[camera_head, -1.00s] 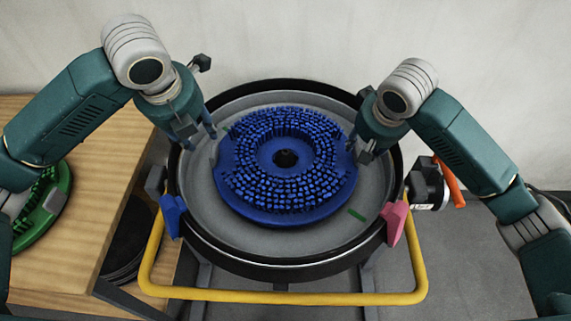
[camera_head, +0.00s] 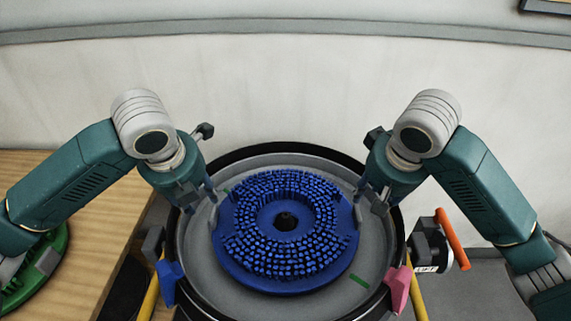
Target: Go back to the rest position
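A round blue brush (camera_head: 284,278) with a dark centre hole lies bristles up inside the round grey tank (camera_head: 207,279) with a black outer rim. My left gripper (camera_head: 203,197) is at the brush's upper left edge, with its fingers apart and nothing seen between them. My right gripper (camera_head: 369,199) is at the upper right edge, its fingers also apart with nothing seen between them. I cannot tell whether any fingertip touches the brush or the tank. Both arms are bent, with the grippers pointing down.
A wooden table (camera_head: 85,235) stands at the left with a green round brush (camera_head: 35,270) on it, partly behind my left arm. Blue (camera_head: 172,281) and pink (camera_head: 398,288) clips sit on the tank rim. An orange-handled valve (camera_head: 452,240) projects at right. A wall stands behind.

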